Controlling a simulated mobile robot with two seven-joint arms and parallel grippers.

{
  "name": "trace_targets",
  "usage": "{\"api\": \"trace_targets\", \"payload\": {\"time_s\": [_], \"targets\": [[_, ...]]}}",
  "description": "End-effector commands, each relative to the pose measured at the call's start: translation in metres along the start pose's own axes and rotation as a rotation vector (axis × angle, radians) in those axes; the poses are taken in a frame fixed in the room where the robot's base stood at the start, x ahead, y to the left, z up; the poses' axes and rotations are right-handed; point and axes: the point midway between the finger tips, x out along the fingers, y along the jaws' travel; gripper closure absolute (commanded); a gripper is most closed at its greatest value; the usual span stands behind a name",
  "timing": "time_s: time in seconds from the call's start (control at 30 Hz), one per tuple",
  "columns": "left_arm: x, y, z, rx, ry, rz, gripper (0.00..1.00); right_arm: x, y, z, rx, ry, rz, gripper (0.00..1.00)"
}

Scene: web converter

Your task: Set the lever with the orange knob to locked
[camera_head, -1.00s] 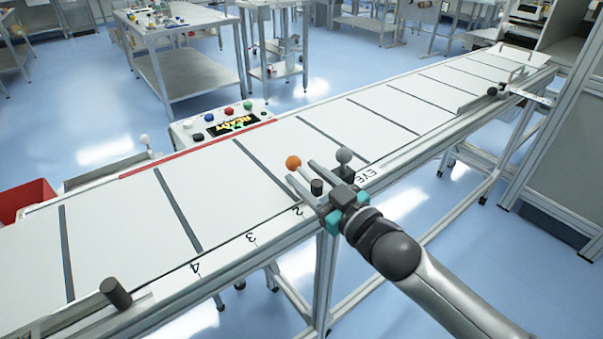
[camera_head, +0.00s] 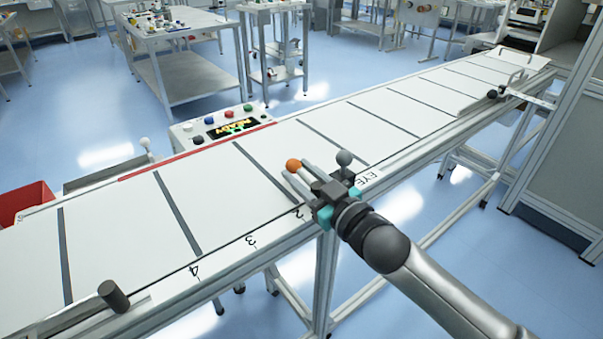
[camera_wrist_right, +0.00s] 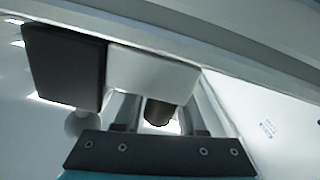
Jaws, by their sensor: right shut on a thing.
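The orange knob (camera_head: 293,165) tops a lever on the near edge of the white conveyor table. My right gripper (camera_head: 298,178) reaches over that edge, its fingers close together right by the orange knob. It is shut on the lever, whose shaft is mostly hidden by the fingers. In the right wrist view a dark cylinder (camera_wrist_right: 158,112) shows between the fingers. The orange knob cannot be made out there, and no lock marking is readable. My left gripper is not in view.
A grey ball knob (camera_head: 344,158) stands just right of my right gripper. A control box with coloured buttons (camera_head: 222,124) is across the table. A black cylinder knob (camera_head: 114,295) is at the near left. The white table surface (camera_head: 115,215) is largely clear.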

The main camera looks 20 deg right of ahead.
Motion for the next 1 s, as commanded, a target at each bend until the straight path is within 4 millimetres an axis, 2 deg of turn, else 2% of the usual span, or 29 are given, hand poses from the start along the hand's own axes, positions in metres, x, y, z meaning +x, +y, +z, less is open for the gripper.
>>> {"api": "trace_targets", "payload": {"time_s": [0.07, 1.0], "targets": [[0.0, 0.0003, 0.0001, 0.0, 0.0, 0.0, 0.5, -0.0002, -0.0003, 0.0003, 0.0, 0.0, -0.001, 1.0], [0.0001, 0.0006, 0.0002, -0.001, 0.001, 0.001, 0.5, -0.0003, -0.0005, 0.0007, 0.0, -0.002, -0.001, 1.0]]}}
